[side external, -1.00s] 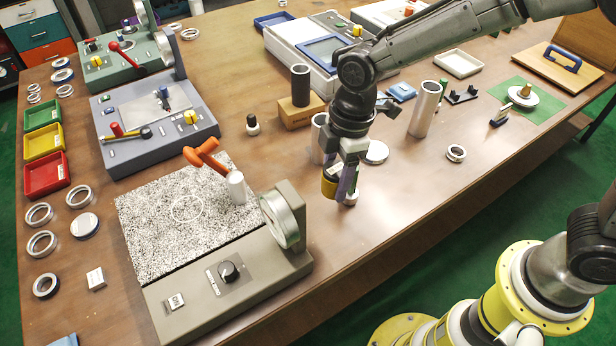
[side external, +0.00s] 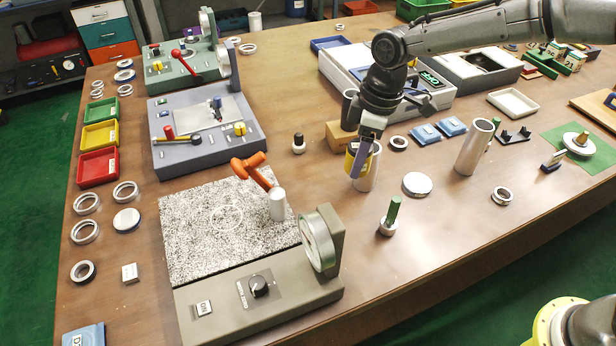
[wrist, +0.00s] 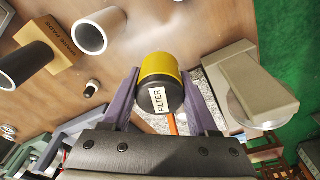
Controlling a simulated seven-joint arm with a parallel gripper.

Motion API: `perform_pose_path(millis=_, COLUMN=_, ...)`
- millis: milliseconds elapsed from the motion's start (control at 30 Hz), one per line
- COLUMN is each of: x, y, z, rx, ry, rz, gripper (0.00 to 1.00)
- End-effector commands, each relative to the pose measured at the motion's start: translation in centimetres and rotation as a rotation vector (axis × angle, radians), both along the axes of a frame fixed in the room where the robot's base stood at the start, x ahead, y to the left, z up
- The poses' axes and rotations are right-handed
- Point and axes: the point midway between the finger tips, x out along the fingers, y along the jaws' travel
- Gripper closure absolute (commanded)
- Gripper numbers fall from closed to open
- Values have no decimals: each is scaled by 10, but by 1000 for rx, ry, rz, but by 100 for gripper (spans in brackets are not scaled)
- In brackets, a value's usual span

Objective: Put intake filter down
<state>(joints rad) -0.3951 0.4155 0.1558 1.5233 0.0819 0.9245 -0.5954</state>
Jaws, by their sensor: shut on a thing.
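My gripper (side external: 361,170) is shut on the intake filter (side external: 351,160), a short cylinder with a yellow band and black body. In the side view the filter is partly hidden by a purple finger and overlaps an upright silver tube (side external: 369,178); it appears to be above the table. In the wrist view the filter (wrist: 161,82) sits between the two purple fingers of my gripper (wrist: 160,95), with its white FILTER label facing the camera.
A speckled plate (side external: 205,250) with an orange handle (side external: 252,170) and a dial unit are at the left front. Bare table lies around the peg.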

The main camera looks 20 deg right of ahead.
Motion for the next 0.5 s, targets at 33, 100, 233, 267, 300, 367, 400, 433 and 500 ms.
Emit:
perform_pose_path(millis=33, x=9, y=-2, z=-4, rx=-2, ry=1, rz=-11, gripper=98)
perform_pose_path(millis=100, x=17, y=-4, z=-9, rx=-3, ry=2, rz=-21, gripper=98)
perform_pose_path(millis=233, x=24, y=-8, z=-18, rx=-8, ry=12, rz=-31, gripper=98)
perform_pose_path(millis=267, x=25, y=-8, z=-20, rx=-8, ry=15, rz=-32, gripper=98)
perform_pose_path(millis=300, x=28, y=-8, z=-23, rx=-10, ry=18, rz=-33, gripper=98)
perform_pose_path(millis=367, x=36, y=-5, z=-26, rx=-10, ry=18, rz=-34, gripper=98)
perform_pose_path(millis=400, x=41, y=-3, z=-30, rx=-11, ry=19, rz=-34, gripper=98)
perform_pose_path(millis=433, x=46, y=-1, z=-32, rx=-11, ry=19, rz=-34, gripper=98)
perform_pose_path(millis=500, x=58, y=4, z=-38, rx=-10, ry=18, rz=-33, gripper=98)
